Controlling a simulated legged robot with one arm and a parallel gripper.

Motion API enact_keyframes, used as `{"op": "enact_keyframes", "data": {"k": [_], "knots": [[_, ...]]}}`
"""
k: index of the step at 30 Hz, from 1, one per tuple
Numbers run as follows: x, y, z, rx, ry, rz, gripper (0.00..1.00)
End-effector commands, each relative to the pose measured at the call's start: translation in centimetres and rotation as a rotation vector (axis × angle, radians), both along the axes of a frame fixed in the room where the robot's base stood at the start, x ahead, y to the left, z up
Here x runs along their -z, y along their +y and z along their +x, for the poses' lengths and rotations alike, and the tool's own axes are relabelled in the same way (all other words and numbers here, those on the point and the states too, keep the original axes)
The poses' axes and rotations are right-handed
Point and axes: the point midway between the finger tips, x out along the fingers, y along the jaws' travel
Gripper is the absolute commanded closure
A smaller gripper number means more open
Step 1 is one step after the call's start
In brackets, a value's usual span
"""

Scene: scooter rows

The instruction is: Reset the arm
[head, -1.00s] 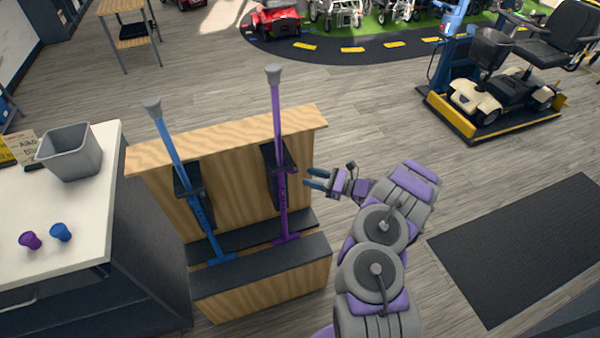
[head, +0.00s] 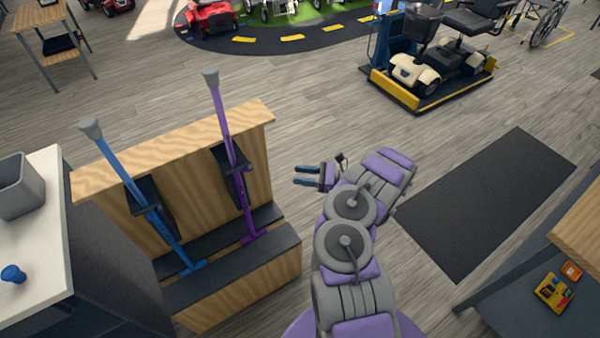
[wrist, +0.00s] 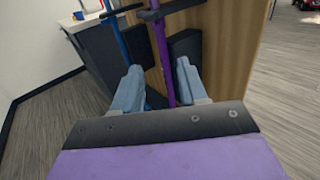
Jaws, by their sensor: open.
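My gripper (head: 308,175) is open and empty, to the right of the wooden stand and apart from it in the head view. My arm is folded, with the gripper pointing left. In the wrist view the two open fingers of my gripper (wrist: 155,85) face the stand, with a purple cane (wrist: 161,55) seen between and beyond them. The purple cane (head: 231,150) and a blue cane (head: 145,195) lean upright in the wooden stand (head: 255,155), each with a grey tip on top.
A white counter (head: 45,245) at left bears a grey bin (head: 18,185) and a blue cup-like piece (head: 13,274). A dark mat (head: 485,205) lies right. A table (head: 575,225) stands at lower right. A scooter (head: 440,60) is on a platform behind. Floor between is clear.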

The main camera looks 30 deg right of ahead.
Motion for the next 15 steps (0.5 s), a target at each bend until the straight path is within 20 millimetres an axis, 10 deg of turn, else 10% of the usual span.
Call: {"op": "enact_keyframes", "data": {"k": [9,15], "knots": [[-0.5,0.5,0.2,-0.012,-0.007,-0.001,0.57],[-5.1,5.2,1.4,-0.128,-0.071,-0.025,0.57]]}}
